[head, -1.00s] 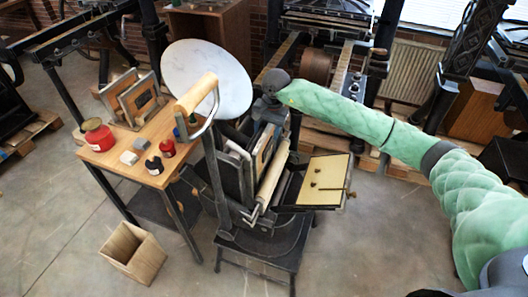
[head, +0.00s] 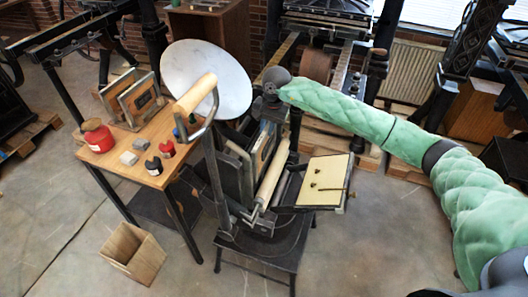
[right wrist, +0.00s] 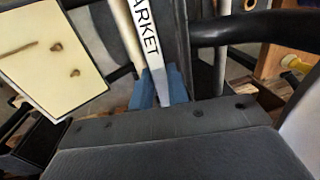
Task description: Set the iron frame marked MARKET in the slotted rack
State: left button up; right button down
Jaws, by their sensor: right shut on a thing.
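The iron frame marked MARKET (head: 262,157) stands nearly upright in the hand press, beside its pale roller. In the head view the right gripper (head: 268,122) comes down on the frame's top from above, partly hidden. The slotted rack (head: 128,118) is on the small wooden table at left and holds metal-edged frames. My left gripper is out of view.
The press has a round white disc (head: 206,80), a wooden-handled lever (head: 195,94) and a cream board (head: 325,181) at right. The disc and lever stand between the frame and the side table (head: 150,174). A red jar (head: 97,137) and small bottles stand near the rack.

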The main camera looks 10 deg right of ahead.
jog(key=shift+a+r, duration=0.1)
jog(key=shift+r, duration=0.7)
jog(key=shift+s+d+r+b, duration=0.15)
jog(key=shift+s+d+b, duration=0.1)
jog(key=shift+s+d, duration=0.35)
jog(key=shift+s+d+r+b, duration=0.1)
jog(key=shift+s+d+b, duration=0.2)
jog(key=shift+d, duration=0.5)
jog(key=shift+s+d+r+b, duration=0.15)
jog(key=shift+s+d+b, duration=0.1)
jog(key=shift+s+d, duration=0.35)
jog(key=shift+w+d+r, duration=0.1)
jog(key=shift+d+r, duration=0.05)
jog(key=shift+d, duration=0.05)
jog(key=s+d+r, duration=0.2)
jog(key=d+r, duration=0.2)
jog(key=shift+s+r+b, duration=0.4)
jog(key=shift+b, duration=0.05)
jog(key=c, duration=1.9)
grip_release()
jog(key=shift+c, duration=0.2)
grip_shut()
